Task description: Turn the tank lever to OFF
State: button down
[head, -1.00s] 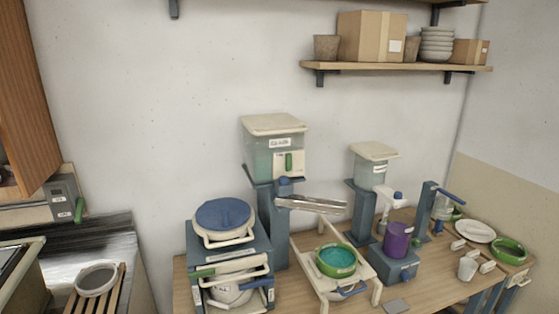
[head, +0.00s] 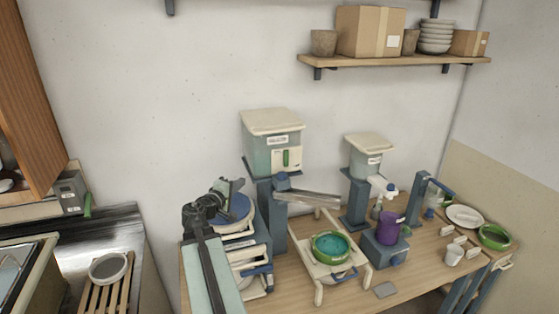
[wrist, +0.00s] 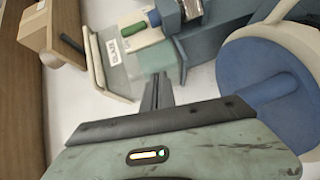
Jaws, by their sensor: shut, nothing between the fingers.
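The tank (head: 270,158) is a pale green, see-through box with a cream lid, on a blue-grey stand. A cream plate on its front carries a green lever (head: 285,158), which stands upright; its markings are too small to read. In the wrist view the tank (wrist: 113,62) is tilted, with the green lever (wrist: 133,28) near the top. My gripper (head: 236,184) is raised over the blue-lidded bucket, left of and lower than the lever. In the wrist view my gripper (wrist: 160,76) is shut and empty, apart from the lever.
The blue-lidded bucket (head: 243,206) is partly hidden behind my arm. A metal chute (head: 310,197) slopes right from the stand, above a green bowl (head: 331,246) on a cream rack. A smaller tank (head: 368,158) stands right.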

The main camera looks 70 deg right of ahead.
jog(key=s+d+r+n+h, duration=0.1)
jog(key=s+d+r, duration=0.2)
jog(key=s, duration=0.1)
jog(key=shift+s+d, duration=0.2)
jog(key=shift+d, duration=0.1)
